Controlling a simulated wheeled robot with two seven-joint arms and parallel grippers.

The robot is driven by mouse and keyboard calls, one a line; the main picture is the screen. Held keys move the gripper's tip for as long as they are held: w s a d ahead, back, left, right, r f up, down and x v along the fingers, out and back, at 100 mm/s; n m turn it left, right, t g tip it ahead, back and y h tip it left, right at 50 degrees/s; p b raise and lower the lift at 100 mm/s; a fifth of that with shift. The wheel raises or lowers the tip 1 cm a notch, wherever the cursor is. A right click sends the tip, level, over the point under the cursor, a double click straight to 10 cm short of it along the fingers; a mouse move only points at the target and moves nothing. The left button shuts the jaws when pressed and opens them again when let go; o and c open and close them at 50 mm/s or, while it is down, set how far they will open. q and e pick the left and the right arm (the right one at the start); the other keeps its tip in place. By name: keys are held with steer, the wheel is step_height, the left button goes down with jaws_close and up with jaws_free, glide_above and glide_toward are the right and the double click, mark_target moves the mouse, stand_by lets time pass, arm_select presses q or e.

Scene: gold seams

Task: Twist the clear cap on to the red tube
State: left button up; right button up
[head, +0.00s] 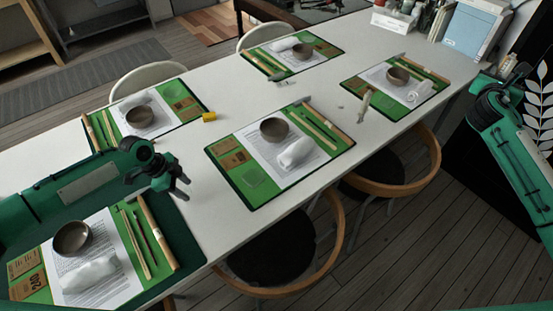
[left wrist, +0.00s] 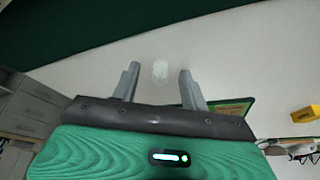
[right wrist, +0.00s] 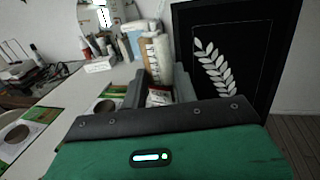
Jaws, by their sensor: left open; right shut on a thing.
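My left gripper (head: 181,184) is open, above the table near the front left place setting. In the left wrist view a pale, see-through lump, seemingly the clear cap (left wrist: 160,70), shows between the spread fingers; I cannot tell whether it lies on the table below them. I cannot pick it out in the head view. My right gripper (head: 489,92) is at the right end of the table. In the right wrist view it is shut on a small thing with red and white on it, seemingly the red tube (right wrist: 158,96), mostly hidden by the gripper.
The long white table (head: 222,103) carries several green mats with bowls, sticks and papers. A yellow block (head: 209,117) lies between mats. Bottles and a light blue box (head: 474,35) stand at the far right end. Chairs (head: 327,248) line the near side.

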arm_select(q)
jaws_close()
steer(key=shift+r, duration=0.1)
step_height(320, 180, up, 20)
steer(key=b, duration=0.1)
arm_select(e)
steer(key=shift+f, duration=0.6)
steer(key=shift+o, duration=0.7)
jaws_close()
